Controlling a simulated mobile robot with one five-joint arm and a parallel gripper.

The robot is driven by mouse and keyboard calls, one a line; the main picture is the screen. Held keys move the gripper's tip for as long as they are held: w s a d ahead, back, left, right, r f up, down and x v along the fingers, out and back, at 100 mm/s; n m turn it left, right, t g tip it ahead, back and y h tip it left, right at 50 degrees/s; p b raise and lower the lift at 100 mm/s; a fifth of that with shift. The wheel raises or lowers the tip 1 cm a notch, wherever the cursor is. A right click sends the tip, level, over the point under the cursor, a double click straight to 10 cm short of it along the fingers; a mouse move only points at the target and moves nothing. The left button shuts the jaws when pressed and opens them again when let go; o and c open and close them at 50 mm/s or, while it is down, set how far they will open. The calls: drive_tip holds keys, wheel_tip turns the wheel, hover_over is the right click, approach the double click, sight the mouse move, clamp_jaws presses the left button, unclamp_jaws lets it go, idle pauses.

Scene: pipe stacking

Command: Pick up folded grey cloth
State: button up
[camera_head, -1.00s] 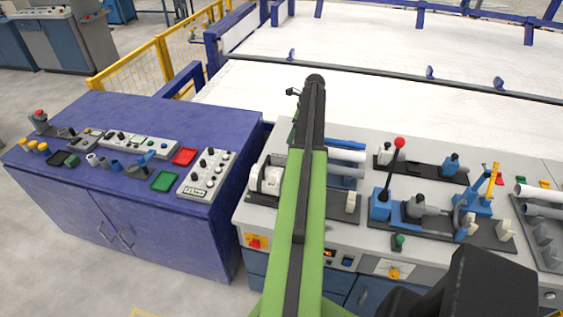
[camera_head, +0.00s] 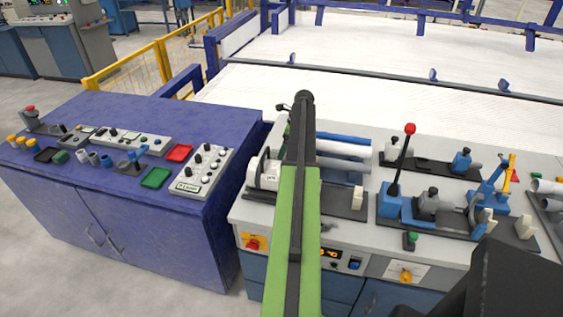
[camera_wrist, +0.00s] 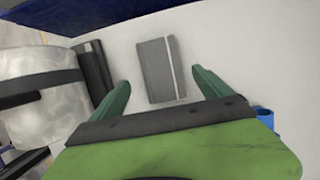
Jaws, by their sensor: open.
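The folded grey cloth (camera_wrist: 158,70) shows in the wrist view as a flat grey rectangle with a pale stripe near its right edge. It lies on a light grey surface. My gripper (camera_wrist: 160,79) is open, with one green finger to the left of the cloth and one to the right. Gaps show on both sides and nothing is held. How high the fingers are above the surface is hard to tell. In the head view my arm covers the spot, and I cannot make out the cloth there.
A whitish cylinder (camera_wrist: 45,85) and a dark block (camera_wrist: 94,72) stand left of the cloth. In the head view, the grey bench carries pipes (camera_head: 345,150) and a red-knobbed lever (camera_head: 402,160) to the right of my arm. A blue cabinet (camera_head: 75,200) stands left.

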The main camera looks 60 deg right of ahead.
drive_tip(key=b+x, duration=0.4)
drive_tip(key=x, duration=0.1)
drive_tip(key=shift+d, duration=0.1)
drive_tip(key=shift+r, duration=0.15)
drive_tip(key=c, duration=1.5)
drive_tip(key=shift+o, duration=0.2)
wheel_tip(320, 180, up, 10)
drive_tip(key=p, duration=1)
